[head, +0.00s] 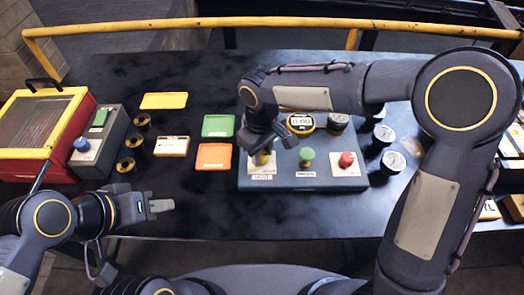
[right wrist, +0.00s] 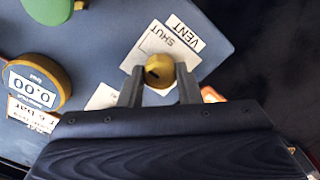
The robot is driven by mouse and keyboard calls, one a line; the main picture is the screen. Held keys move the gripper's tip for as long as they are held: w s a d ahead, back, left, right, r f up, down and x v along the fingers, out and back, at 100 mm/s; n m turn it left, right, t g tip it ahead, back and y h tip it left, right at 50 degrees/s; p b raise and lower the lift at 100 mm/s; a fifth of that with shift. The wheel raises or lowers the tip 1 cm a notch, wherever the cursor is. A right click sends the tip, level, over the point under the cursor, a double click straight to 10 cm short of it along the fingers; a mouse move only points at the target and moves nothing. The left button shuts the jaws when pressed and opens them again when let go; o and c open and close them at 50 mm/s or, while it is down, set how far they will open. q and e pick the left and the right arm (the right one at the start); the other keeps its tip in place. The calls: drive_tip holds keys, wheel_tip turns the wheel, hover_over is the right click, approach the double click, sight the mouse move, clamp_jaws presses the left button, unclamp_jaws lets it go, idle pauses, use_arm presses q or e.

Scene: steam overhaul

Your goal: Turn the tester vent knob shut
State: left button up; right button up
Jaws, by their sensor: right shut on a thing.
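The tester (head: 305,178) is a blue-grey box on the dark bench, right of centre in the head view. Its brass vent knob (right wrist: 160,71) sits on a white plate marked SHUT and VENT in the right wrist view. My right gripper (right wrist: 160,88) reaches down over the knob with one finger on each side and is shut on it. In the head view my right gripper (head: 265,150) hides much of the knob. My left gripper (head: 160,206) is away at the front left over the bench edge, with nothing seen in it; its finger gap is unclear.
The tester also carries a green knob (head: 307,155), a red knob (head: 346,159) and a gauge reading 0.00 (head: 301,122). Green (head: 218,126) and orange (head: 214,156) trays lie left of it. Loose gauges (head: 393,160) stand right. A red case (head: 75,150) is far left.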

sight(262, 154)
idle(0.3)
drive_tip(key=o, duration=1)
drive_tip(key=shift+c, duration=0.2)
wheel_tip(262, 154, up, 8)
drive_tip(key=shift+f, duration=0.1)
